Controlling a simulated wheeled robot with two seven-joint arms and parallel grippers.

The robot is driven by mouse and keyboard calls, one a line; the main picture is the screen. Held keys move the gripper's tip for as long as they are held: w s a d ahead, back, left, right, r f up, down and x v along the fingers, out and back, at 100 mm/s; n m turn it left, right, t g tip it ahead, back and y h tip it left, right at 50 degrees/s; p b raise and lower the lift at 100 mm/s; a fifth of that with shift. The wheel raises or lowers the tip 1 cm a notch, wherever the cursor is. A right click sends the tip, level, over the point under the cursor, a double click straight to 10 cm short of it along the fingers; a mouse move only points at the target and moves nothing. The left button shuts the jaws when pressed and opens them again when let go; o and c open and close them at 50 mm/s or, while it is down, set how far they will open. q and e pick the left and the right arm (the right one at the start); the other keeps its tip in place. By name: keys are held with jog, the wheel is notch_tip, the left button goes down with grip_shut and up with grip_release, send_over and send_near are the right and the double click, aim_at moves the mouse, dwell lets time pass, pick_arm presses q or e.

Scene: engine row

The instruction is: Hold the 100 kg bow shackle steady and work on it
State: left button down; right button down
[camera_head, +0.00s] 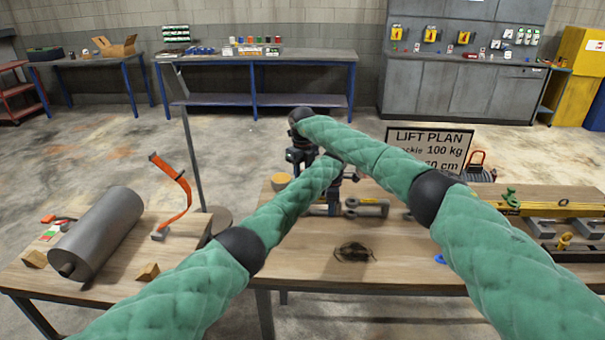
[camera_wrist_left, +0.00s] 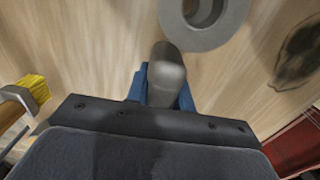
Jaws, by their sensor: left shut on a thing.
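The grey metal bow shackle (camera_head: 368,208) lies on the middle wooden bench, partly hidden behind my arms and grippers. Its round eye (camera_wrist_left: 197,22) shows at the top of the left wrist view. My left gripper (camera_head: 323,208) is at the shackle's left side. In the left wrist view its blue fingers (camera_wrist_left: 163,97) are shut around a rounded grey part of the shackle. My right gripper (camera_head: 301,158) is dark, above and slightly left of the left one. Its fingertips are hidden, so I cannot see what it touches.
A LIFT PLAN sign (camera_head: 430,148) stands behind the bench. A dark stain (camera_head: 354,252) marks the bench front. A green fitting (camera_head: 510,197) and a tool tray (camera_head: 560,228) are at right. A grey cylinder (camera_head: 98,232) and orange-handled tool (camera_head: 176,196) are on the left bench.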

jog(key=shift+f, duration=3.15)
dwell(0.6)
jog(key=shift+s+d+f, duration=0.1)
jog(key=shift+f, duration=0.45)
jog(key=shift+s+f, duration=0.1)
jog(key=shift+f, duration=0.2)
jog(key=shift+d+f, duration=0.25)
jog(key=shift+r, duration=0.35)
jog(key=shift+w+r, duration=0.25)
jog(key=shift+r, duration=0.55)
jog(key=shift+a+r, duration=0.2)
jog(key=shift+r, duration=0.85)
jog(key=shift+a+r, duration=0.15)
jog(key=shift+r, duration=0.9)
